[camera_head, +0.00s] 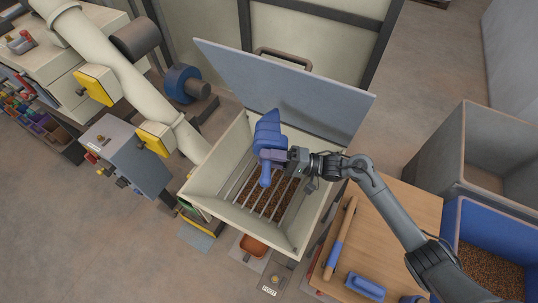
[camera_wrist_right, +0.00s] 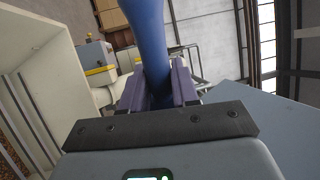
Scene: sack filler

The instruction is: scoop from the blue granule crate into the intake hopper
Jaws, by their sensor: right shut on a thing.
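My right gripper (camera_head: 272,158) is shut on a blue scoop (camera_head: 267,130) and holds it above the open intake hopper (camera_head: 214,168). The scoop's handle also shows between the jaws in the right wrist view (camera_wrist_right: 150,45). In the head view the scoop's bowl points toward the raised lid and its handle end toward the front. I cannot tell whether granules are in the scoop. Brown granules lie beneath the bars inside the hopper. The blue granule crate (camera_head: 480,215) is at the right, partly hidden by my right arm, with brown granules inside. My left gripper is out of view.
The hopper's grey lid (camera_head: 300,92) stands raised behind the scoop. A wooden table (camera_head: 405,205) between hopper and crate holds a blue-banded wooden tool (camera_head: 340,238) and a blue brush-like item (camera_head: 365,286). A grey bin (camera_head: 490,125) stands behind the crate. A cream pipe rises left of the hopper.

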